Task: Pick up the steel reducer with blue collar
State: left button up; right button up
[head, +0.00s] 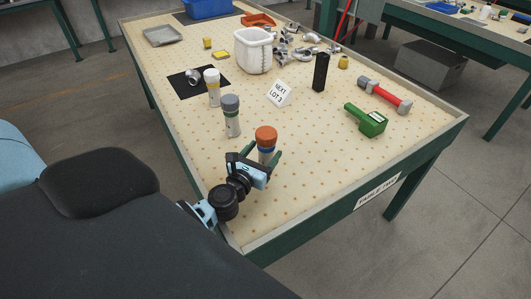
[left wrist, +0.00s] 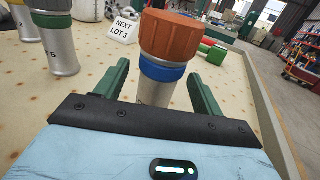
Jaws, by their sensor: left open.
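The steel reducer with blue collar (head: 266,148) stands upright near the table's front corner, under an orange-brown cap. In the left wrist view the reducer (left wrist: 160,72) shows its blue band below the cap and its bare steel body. My left gripper (head: 256,160) is open, with one green finger on each side of the steel body in the picture. In the left wrist view the left gripper (left wrist: 158,80) shows gaps on both sides of the body. How far the fingers reach along it is hard to tell. The reducer's foot is hidden behind the gripper. My right gripper is not in view.
A "NEXT LOT 3" sign (head: 279,93), black block (head: 320,72), green tool (head: 367,119) and red-handled hammer (head: 385,95) lie beyond. The table's front right is clear.

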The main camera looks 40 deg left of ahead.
pick_arm(q)
jog(key=shift+w+a, duration=0.1)
jog(key=shift+w, duration=0.85)
grip_shut()
